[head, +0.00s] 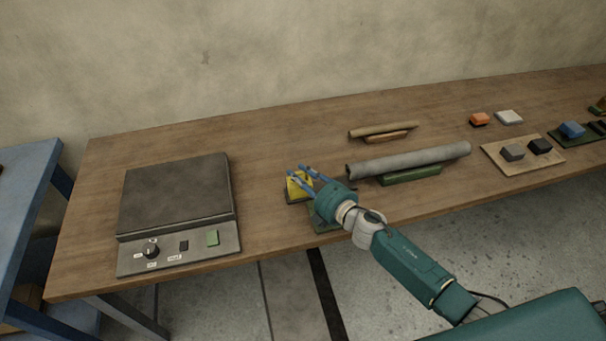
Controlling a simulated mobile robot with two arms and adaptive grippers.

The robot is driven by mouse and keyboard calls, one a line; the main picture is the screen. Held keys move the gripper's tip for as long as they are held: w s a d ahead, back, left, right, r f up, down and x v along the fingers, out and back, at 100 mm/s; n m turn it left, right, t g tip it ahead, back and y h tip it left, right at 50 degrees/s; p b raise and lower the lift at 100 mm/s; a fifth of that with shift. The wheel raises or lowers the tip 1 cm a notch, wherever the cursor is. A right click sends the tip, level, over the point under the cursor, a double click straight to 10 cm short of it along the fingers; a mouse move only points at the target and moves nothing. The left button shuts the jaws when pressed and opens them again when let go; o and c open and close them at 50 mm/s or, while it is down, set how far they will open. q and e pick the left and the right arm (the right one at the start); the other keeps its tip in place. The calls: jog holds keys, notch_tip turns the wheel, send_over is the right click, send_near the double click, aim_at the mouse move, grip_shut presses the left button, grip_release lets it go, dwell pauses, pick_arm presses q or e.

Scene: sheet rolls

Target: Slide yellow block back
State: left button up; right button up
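The yellow block (296,190) is at the middle of the wooden table, on or beside a dark base, partly covered by my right gripper. My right gripper (301,174) reaches in from the lower right, with its blue fingers over and beside the yellow block. Yellow shows between and below the fingers. I cannot tell whether the fingers press on the block or are only close to it. A dark green piece (322,224) lies under the gripper's wrist, nearer the front edge. My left gripper is not in view.
A grey scale-like device (176,197) with a knob stands at the left. A grey roll (410,160) on a green support and a brown roll (384,130) lie right of my gripper. A board (522,164) with dark blocks is farther right. Table behind the yellow block is clear.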

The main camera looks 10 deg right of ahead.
jog(key=v, duration=1.2)
jog(key=shift+r, duration=0.1)
